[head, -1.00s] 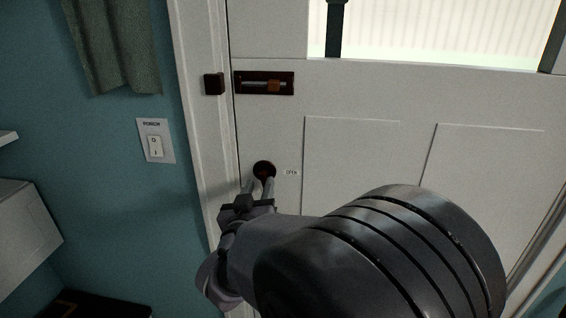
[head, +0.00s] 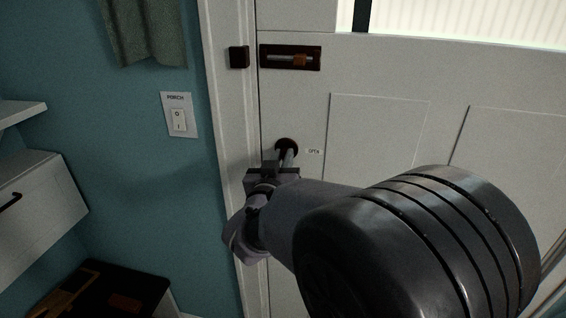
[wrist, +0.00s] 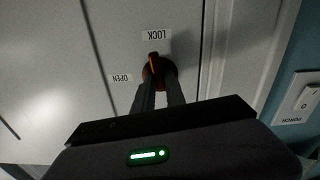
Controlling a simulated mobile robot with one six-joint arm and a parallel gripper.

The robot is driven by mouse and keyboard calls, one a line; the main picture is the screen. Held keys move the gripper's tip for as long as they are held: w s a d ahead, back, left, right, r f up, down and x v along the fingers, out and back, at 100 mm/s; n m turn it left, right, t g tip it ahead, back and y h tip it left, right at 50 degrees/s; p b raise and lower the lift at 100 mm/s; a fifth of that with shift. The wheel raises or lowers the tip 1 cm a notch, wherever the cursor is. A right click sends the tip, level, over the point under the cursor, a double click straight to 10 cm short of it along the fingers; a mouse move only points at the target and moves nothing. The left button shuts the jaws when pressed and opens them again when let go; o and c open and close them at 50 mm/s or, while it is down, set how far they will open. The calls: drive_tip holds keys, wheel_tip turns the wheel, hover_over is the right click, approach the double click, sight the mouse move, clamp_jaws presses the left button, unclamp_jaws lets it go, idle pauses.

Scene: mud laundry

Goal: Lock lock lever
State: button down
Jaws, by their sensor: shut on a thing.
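The lock lever (wrist: 153,63) is a small orange-red handle on a dark round mount on the white door. In the wrist view its visible tip points up the picture toward the LOCK label (wrist: 156,34). The OPEN label (wrist: 121,77) sits to its lower left there. My gripper (wrist: 159,88) is shut on the lever, one finger on each side of it. In the head view my gripper (head: 287,157) reaches the dark round mount (head: 286,146), and its fingers hide most of the lever. The OPEN label there (head: 314,151) is right of the mount.
A slide bolt (head: 290,57) with an orange knob is higher on the door, beside a dark catch (head: 239,57) on the frame. A porch switch (head: 179,117) is on the blue wall. A white drawer unit (head: 40,215) stands at left.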

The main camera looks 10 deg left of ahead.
drive_tip(key=shift+m+b, duration=0.8)
drive_tip(key=shift+m, duration=0.2)
drive_tip(key=c, duration=1.4)
unclamp_jaws()
drive_tip(key=shift+c, duration=0.2)
drive_tip(key=s+p, duration=0.2)
drive_tip(key=s, duration=1.5)
drive_tip(key=shift+s+a+p, duration=0.25)
drive_tip(key=shift+p, duration=0.15)
